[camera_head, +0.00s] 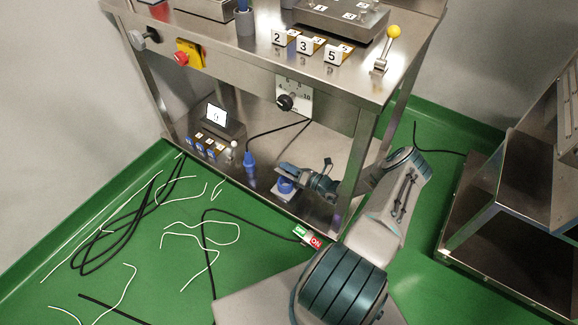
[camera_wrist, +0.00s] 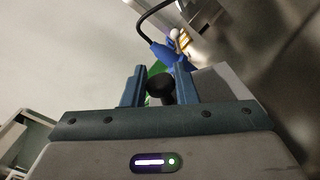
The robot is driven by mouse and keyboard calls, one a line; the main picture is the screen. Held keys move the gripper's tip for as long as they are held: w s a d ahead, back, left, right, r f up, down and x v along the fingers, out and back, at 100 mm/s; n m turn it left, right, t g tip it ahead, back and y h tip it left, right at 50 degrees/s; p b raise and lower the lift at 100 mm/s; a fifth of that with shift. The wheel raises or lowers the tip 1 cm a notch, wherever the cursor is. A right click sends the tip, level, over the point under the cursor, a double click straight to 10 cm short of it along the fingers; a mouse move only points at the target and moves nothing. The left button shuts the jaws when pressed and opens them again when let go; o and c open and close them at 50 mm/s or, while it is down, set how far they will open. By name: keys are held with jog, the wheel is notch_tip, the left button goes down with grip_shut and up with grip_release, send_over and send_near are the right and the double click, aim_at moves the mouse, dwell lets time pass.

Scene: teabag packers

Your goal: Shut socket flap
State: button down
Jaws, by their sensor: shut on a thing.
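The blue socket (camera_head: 286,187) sits on a small pale plate on the lower shelf of the steel bench. My gripper (camera_head: 284,170) is right at the socket, just above it in the head view, and points left. In the wrist view my gripper (camera_wrist: 160,87) has its two blue fingers on either side of a black round knob (camera_wrist: 160,86), apparently part of the socket flap. The fingers hide much of the flap, and I cannot tell its angle.
A blue plug (camera_head: 249,160) with a black cable stands left of the socket; it also shows in the wrist view (camera_wrist: 165,54). A white-knobbed lever (camera_head: 233,146) and a small display (camera_head: 215,114) are further left. The bench top (camera_head: 262,57) overhangs the shelf.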

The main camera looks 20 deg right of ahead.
jog(key=shift+s+a+f, duration=0.1)
jog(key=c, duration=1.2)
grip_release()
jog(key=p+v, duration=0.2)
jog(key=v, duration=1)
